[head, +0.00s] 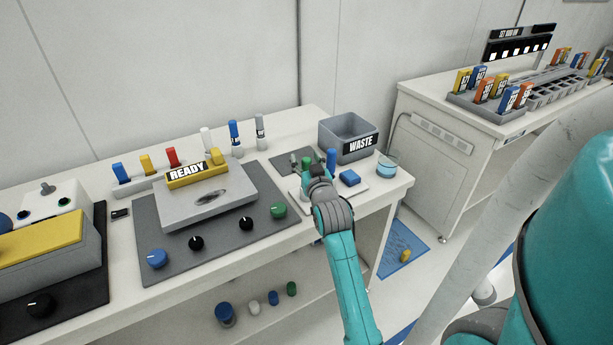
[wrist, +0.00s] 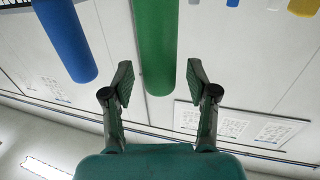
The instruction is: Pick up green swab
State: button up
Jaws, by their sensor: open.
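The green swab (wrist: 155,40) is a green cylinder that shows between the two fingers of my gripper (wrist: 159,76) in the wrist view. The fingers stand apart on either side of it, with gaps, and do not grip it. In the head view my gripper (head: 311,168) is at the small tray at the right end of the bench, and the green swab (head: 306,161) is partly hidden by it. A blue swab (wrist: 66,42) is beside the green one, and it also shows upright in the head view (head: 331,158).
A grey WASTE bin (head: 343,128) stands just behind. A clear dish with blue liquid (head: 387,165) is to the right. The READY fixture (head: 205,197) is to the left.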

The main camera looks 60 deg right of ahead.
grip_shut()
